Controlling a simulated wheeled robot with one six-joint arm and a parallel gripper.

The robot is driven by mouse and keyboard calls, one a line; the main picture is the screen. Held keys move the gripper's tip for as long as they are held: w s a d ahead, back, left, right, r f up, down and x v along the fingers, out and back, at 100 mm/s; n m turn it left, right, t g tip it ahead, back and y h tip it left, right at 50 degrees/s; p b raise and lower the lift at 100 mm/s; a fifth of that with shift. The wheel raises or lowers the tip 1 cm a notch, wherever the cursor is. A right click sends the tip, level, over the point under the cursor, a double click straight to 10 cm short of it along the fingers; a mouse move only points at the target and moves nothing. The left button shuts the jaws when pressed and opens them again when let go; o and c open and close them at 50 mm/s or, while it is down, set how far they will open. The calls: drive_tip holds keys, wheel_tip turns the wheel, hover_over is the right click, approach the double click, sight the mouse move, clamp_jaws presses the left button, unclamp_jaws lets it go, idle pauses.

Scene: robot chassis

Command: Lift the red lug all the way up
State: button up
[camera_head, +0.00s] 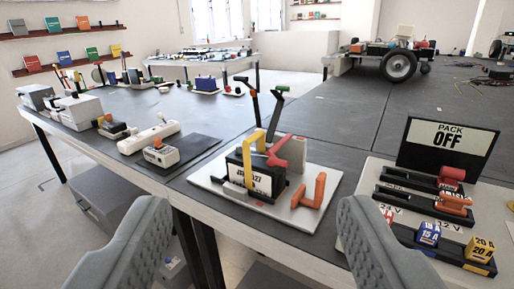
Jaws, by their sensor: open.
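A red lug-like piece (289,152) sits at the right end of the top of a black battery (262,177). The battery stands upright on a light grey plate (222,186) on the dark table. An orange-red angled piece (313,191) stands on the same plate, to the right of the battery. A yellow strap or bracket (249,150) stands over the battery's left part. My gripper (253,208) is open and empty. Its two grey fingers are wide apart in the foreground, with the plate beyond and between them. No contact shows.
At right, a white board holds a black "PACK OFF" sign (447,141), red levers, and blue and yellow blocks. Black posts with orange and green tops (275,107) rise behind the battery. The dark table has bare room behind.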

drive_tip(key=w+a+f+m+t, duration=0.1)
drive_tip(key=w+a+f, duration=0.15)
drive_tip(key=w, duration=0.65)
drive_tip(key=m+g+h, duration=0.3)
drive_tip(key=m+h, duration=0.2)
drive_tip(key=h, duration=0.5)
approach(277, 163)
drive_tip(key=x, duration=0.8)
drive_tip(key=shift+w+d+r, duration=0.1)
drive_tip(key=shift+w, duration=0.05)
